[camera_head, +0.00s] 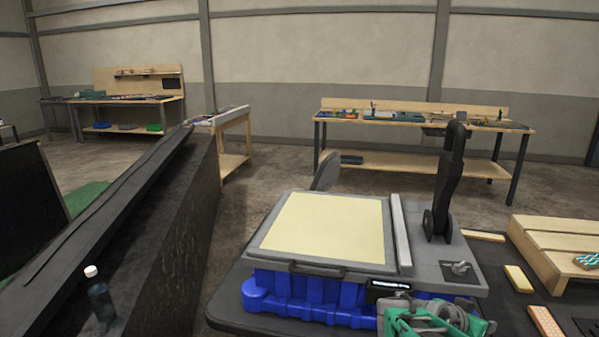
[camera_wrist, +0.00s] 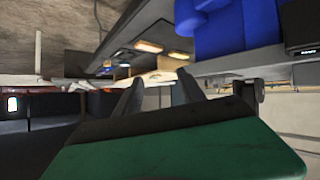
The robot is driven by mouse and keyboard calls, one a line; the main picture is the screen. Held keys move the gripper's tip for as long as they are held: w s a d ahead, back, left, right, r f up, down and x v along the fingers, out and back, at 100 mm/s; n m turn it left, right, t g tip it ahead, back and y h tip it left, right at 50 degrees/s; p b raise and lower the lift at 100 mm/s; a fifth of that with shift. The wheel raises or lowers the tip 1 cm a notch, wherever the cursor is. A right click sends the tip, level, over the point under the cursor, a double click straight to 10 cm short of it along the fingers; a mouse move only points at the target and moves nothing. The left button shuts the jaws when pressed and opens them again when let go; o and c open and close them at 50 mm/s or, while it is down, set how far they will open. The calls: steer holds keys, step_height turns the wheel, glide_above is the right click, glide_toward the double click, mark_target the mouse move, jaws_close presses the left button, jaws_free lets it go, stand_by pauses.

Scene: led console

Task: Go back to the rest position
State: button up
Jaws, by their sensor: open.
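My gripper (camera_wrist: 160,90) shows in the wrist view, its two dark fingers apart with nothing visible between them. The grey console (camera_head: 430,262) stands ahead in the head view, with a pale yellow top panel (camera_head: 325,225) and a blue base (camera_head: 315,288). A small black display box (camera_head: 388,286) with a lit readout is on its front. In the wrist view, the blue base (camera_wrist: 235,30) and display box (camera_wrist: 302,28) are at the upper right, apart from the fingers. Green parts at the bottom of the head view may be my arm; no fingertips are clear there.
A tall black upright (camera_head: 447,185) rises from the console's right side. A wooden pallet-like rack (camera_head: 550,240) stands at the right. A dark sloping belt (camera_head: 100,225) and a bottle (camera_head: 98,295) are at the left. Workbenches (camera_head: 420,122) line the back, with open floor before them.

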steer(key=s+a+f+n+g+y, duration=0.2)
steer(key=s+a+f+n+y, duration=0.15)
steer(key=s+a+f, duration=0.35)
steer(key=s+a+f+n+g+y, duration=0.2)
steer(key=s+a+f+n+y, duration=0.15)
steer(key=a+f, duration=0.45)
steer(key=s+a+r+n+y, duration=0.4)
steer(key=a+r, duration=0.3)
steer(key=a, duration=0.5)
step_height(320, 180, up, 7)
steer(key=w+a+t+p, duration=0.1)
steer(key=t, duration=0.1)
steer(key=shift+w+a, duration=0.15)
steer(key=shift+a, duration=0.25)
